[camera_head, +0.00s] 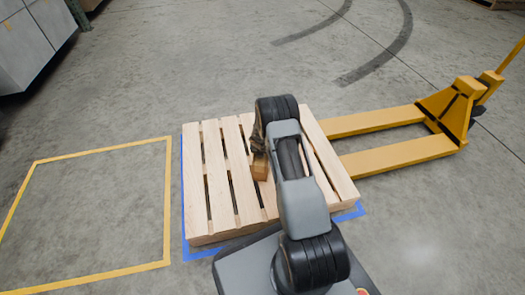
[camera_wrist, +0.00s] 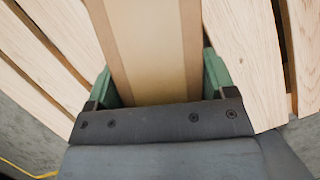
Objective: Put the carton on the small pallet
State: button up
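The carton (camera_head: 260,167) is a small brown box over the middle of the small wooden pallet (camera_head: 228,218) in the head view, partly hidden by my arm. In the wrist view the carton (camera_wrist: 150,45) has a pale band down its middle. My gripper (camera_wrist: 160,80) has its green fingers against both sides of the carton. The pallet's slats (camera_wrist: 245,60) show on both sides of it. I cannot tell whether the carton touches the slats or hangs just above them.
The pallet lies inside a blue floor outline (camera_head: 184,215). A yellow pallet jack (camera_head: 400,150) stands at its right with forks towards it. An empty yellow floor square (camera_head: 95,215) is at the left. Grey cabinets (camera_head: 30,40) stand at the far left; the floor behind is clear.

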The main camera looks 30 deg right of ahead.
jog(key=o, duration=0.4)
jog(key=p+v, duration=0.4)
jog(key=v, duration=0.7)
jog(key=shift+a+r+p, duration=0.1)
jog(key=shift+r+p, duration=0.3)
jog(key=s+a+r+m, duration=0.2)
jog(key=s+r+m, duration=0.2)
jog(key=r+m, duration=0.45)
jog(key=s+a+r+m, duration=0.2)
jog(key=s+r+m, duration=0.35)
jog(key=r, duration=0.55)
jog(key=s+a+r+m, duration=0.2)
jog(key=s+m, duration=0.3)
jog(key=s+a+r+m+y, duration=0.1)
jog(key=s+a+r+m, duration=0.2)
jog(key=s+m, duration=0.2)
jog(key=s+a+r+m+g+y, duration=0.1)
jog(key=s+a+r+m, duration=0.2)
jog(key=s+m, duration=0.2)
jog(key=shift+s, duration=0.35)
jog(key=shift+a+r, duration=0.1)
jog(key=shift+r, duration=0.1)
